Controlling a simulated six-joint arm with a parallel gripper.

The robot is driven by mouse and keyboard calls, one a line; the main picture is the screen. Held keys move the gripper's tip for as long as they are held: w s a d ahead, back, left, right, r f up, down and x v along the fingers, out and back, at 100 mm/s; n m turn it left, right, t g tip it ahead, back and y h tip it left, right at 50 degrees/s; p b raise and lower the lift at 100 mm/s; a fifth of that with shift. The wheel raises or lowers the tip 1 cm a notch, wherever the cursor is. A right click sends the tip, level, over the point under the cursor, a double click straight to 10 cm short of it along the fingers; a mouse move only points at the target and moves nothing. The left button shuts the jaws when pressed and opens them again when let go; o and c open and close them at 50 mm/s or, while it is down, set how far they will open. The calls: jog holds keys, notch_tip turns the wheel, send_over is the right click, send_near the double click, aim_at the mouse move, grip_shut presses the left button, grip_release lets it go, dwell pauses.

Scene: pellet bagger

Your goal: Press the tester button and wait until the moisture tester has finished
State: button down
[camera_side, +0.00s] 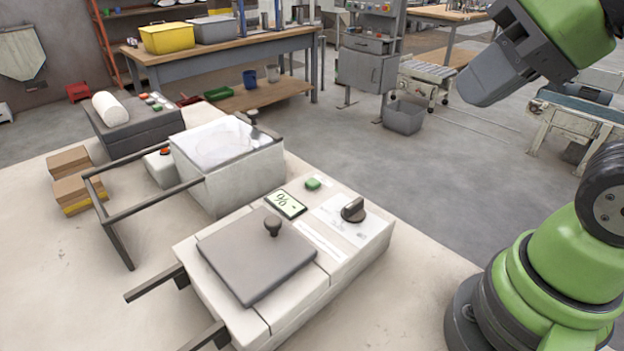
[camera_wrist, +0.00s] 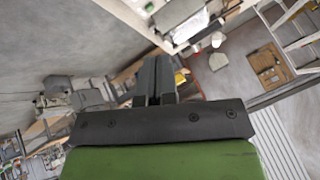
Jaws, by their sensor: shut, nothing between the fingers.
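The moisture tester is a white box (camera_side: 345,255) on the pale table at the front middle of the side view. Its grey lid (camera_side: 250,258) with a dark knob lies flat on top. Its small display (camera_side: 286,203) shows a percent sign and a dash. A green button (camera_side: 313,183) sits behind the display, and a dark dial (camera_side: 353,209) stands to the right. My gripper (camera_side: 478,92) is high at the upper right, well away from the tester. In the wrist view its fingers (camera_wrist: 154,75) are together with nothing between them.
Behind the tester stands a white box with a clear top (camera_side: 222,142), beside a dark bar frame (camera_side: 150,213) and a small unit with a red button (camera_side: 165,152). Brown blocks (camera_side: 75,190) lie at the left. The air between my gripper and the tester looks clear.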

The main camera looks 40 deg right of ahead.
jog(key=n+t, duration=0.2)
jog(key=n, duration=1.3)
send_over(312, 183)
notch_tip(312, 183, down, 12)
jog(key=shift+f, duration=4.35)
jog(key=shift+f, duration=0.4)
